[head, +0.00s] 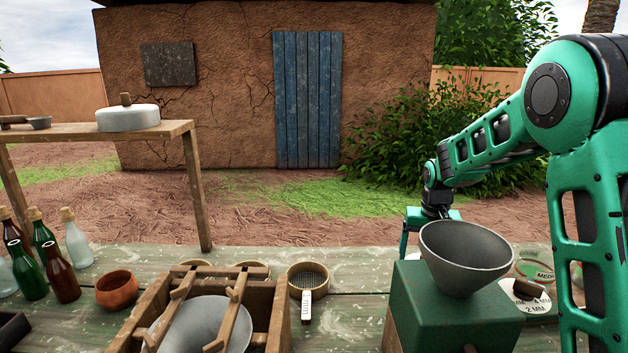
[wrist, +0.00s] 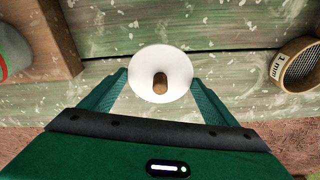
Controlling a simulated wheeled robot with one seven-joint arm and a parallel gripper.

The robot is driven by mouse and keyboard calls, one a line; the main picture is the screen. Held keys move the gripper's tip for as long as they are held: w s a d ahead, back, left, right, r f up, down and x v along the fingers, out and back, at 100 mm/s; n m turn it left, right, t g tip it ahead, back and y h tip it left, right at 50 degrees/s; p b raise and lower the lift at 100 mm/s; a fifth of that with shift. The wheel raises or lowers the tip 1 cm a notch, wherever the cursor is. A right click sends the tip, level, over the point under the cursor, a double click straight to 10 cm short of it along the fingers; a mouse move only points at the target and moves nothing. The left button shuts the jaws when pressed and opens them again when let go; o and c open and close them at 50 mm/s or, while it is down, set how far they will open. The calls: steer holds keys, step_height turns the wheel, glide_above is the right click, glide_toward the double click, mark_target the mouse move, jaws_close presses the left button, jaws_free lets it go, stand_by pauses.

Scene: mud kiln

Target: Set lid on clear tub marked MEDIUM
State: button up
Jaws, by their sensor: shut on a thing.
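In the wrist view, a round white lid (wrist: 174,66) with a brown knob (wrist: 160,83) is between the two fingers of my gripper (wrist: 160,82), which is shut on it. A clear tub (head: 537,268) has a green label whose visible letters read "MEDI". It stands right of the funnel, partly hidden by my arm, so its rim shows only in part. My gripper is left of the tub and apart from it.
The grey funnel (head: 466,257) on a green box (head: 455,318) stands between my view and the gripper. A sieve (head: 308,277), wooden frame (head: 277,313) and bottles (head: 62,270) are to the left.

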steer(key=shift+w+d+m, duration=0.1)
steer(key=shift+d+m, duration=0.1)
steer(key=shift+m, duration=0.3)
steer(key=s+a+r+n, duration=0.1)
steer(key=s+a, duration=0.2)
steer(key=a, duration=0.4)
steer(key=s+a+n, duration=0.1)
steer(key=s+a, duration=0.2)
steer(key=a, duration=0.5)
steer(key=r+n, duration=0.1)
glide_above(335, 336)
steer(key=shift+y, duration=0.3)
steer(key=shift+s+d+f, duration=0.1)
steer(key=shift+s+f, duration=0.05)
steer(key=shift+f, duration=2.2)
steer(key=shift+s+f, duration=0.1)
steer(key=shift+f, duration=2.25)
steer(key=o, duration=1)
steer(key=shift+f, duration=0.1)
